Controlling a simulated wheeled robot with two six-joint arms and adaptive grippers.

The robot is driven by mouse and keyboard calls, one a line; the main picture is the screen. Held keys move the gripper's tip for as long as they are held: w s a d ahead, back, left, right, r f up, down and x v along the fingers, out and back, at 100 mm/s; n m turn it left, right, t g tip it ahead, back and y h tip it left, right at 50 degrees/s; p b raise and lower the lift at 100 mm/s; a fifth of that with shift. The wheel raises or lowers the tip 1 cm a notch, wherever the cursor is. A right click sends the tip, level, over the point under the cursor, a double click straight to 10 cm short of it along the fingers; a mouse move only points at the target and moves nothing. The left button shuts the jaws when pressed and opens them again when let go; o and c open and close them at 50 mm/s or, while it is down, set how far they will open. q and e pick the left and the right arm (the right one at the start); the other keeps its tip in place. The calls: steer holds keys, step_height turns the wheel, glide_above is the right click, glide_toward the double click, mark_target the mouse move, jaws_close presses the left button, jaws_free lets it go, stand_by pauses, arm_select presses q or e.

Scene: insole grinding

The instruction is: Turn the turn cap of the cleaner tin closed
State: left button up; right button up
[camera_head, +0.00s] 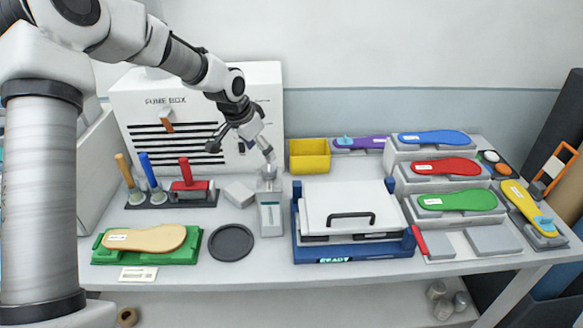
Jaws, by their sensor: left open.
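The cleaner tin (271,215) appears to be the grey upright box with a pale label, standing on the table in front of the fume box. My left gripper (266,150) is open and points down just above the cap. I cannot tell whether its fingers touch the cap. My right gripper is not in view.
A dark round disc (231,242) lies left of the tin. A blue-framed press with a white lid (345,204) stands close on its right. The fume box (205,125) is behind. A tan insole (145,238) lies on a green tray at the front left.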

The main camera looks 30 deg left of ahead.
mark_target(267, 167)
arm_select(q)
steer(key=shift+n, duration=0.5)
steer(key=w+f, duration=0.1)
steer(key=w+a+f+p, duration=0.1)
steer(key=f, duration=0.1)
steer(key=w+f, duration=0.1)
steer(key=f, duration=0.1)
steer(key=shift+a, duration=0.4)
steer(key=x, duration=0.1)
steer(key=p+x, duration=0.1)
steer(key=shift+d+f, duration=0.5)
steer(key=shift+d, duration=0.3)
steer(key=shift+w+a+f, duration=0.1)
steer(key=shift+a+f, duration=0.05)
steer(key=shift+a, duration=0.05)
steer(key=shift+a+f, duration=0.1)
steer(key=shift+a, duration=0.1)
steer(key=c, duration=1.1)
steer(key=shift+d, duration=0.15)
steer(key=shift+c, duration=0.2)
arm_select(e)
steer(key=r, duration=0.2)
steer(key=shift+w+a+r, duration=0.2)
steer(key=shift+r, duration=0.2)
